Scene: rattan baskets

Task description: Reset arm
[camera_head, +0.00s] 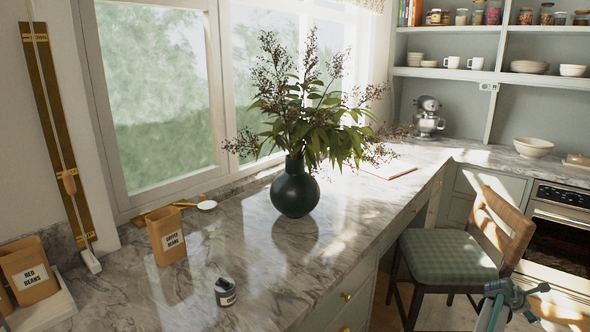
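My gripper (510,299) shows only in part at the bottom right corner of the head view, in dull teal and grey. It is in front of the chair and the floor, away from the marble counter (265,265). The frame edge cuts off the rest of the arm. It is too small and too cut off to tell whether the fingers are open or shut. I see nothing held in it.
A green-cushioned chair (447,257) stands by the counter.

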